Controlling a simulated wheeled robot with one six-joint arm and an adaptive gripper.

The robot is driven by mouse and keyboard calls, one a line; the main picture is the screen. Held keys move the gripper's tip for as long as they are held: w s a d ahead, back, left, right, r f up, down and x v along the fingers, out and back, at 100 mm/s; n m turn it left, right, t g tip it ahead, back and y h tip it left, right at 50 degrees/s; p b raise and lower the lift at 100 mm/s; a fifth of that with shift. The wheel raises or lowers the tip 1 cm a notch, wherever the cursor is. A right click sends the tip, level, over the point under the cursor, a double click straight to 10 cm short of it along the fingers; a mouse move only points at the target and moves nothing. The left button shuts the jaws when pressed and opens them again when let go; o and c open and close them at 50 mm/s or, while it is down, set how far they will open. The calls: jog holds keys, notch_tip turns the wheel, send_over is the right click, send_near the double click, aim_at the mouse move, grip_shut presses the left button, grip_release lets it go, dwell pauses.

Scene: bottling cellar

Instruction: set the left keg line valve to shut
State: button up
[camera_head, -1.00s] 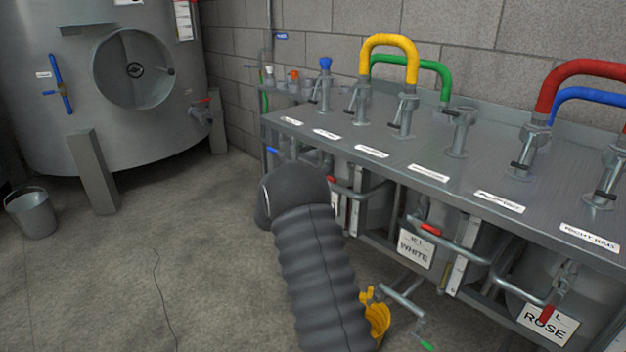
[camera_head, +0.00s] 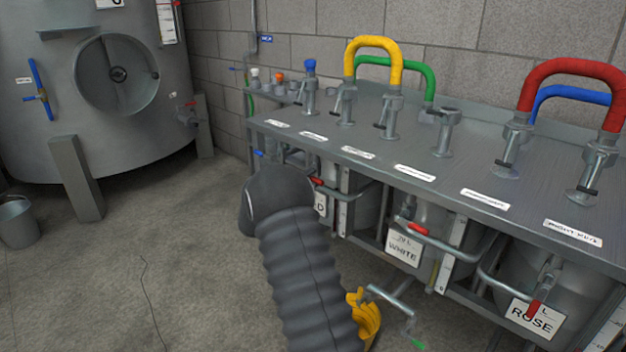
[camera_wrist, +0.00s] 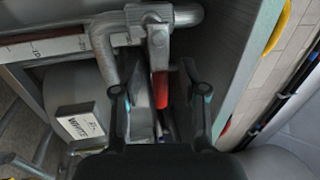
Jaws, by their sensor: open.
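Red-handled valves sit on the pipes under the bench front. The leftmost red handle (camera_head: 318,181) shows beside my arm, by a partly hidden sign. Another red handle (camera_head: 415,228) is above the WHITE sign (camera_head: 402,247), and a third (camera_head: 534,310) hangs by the ROSE sign (camera_head: 538,318). In the wrist view, my gripper (camera_wrist: 160,100) is open and empty. A red valve handle (camera_wrist: 160,88) on a grey pipe (camera_wrist: 105,45) appears between its fingers; I cannot tell whether they touch. My gripper is hidden in the head view.
The steel bench (camera_head: 430,170) overhangs the pipes and carries taps with coloured hoses. A green-tipped handle (camera_head: 415,343) juts out low near my arm. A large tank (camera_head: 110,120) and a bucket (camera_head: 18,222) stand left. The floor between is clear.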

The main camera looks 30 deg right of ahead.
jog(key=v, duration=1)
jog(key=shift+a, duration=0.35)
jog(key=shift+s+f, duration=0.1)
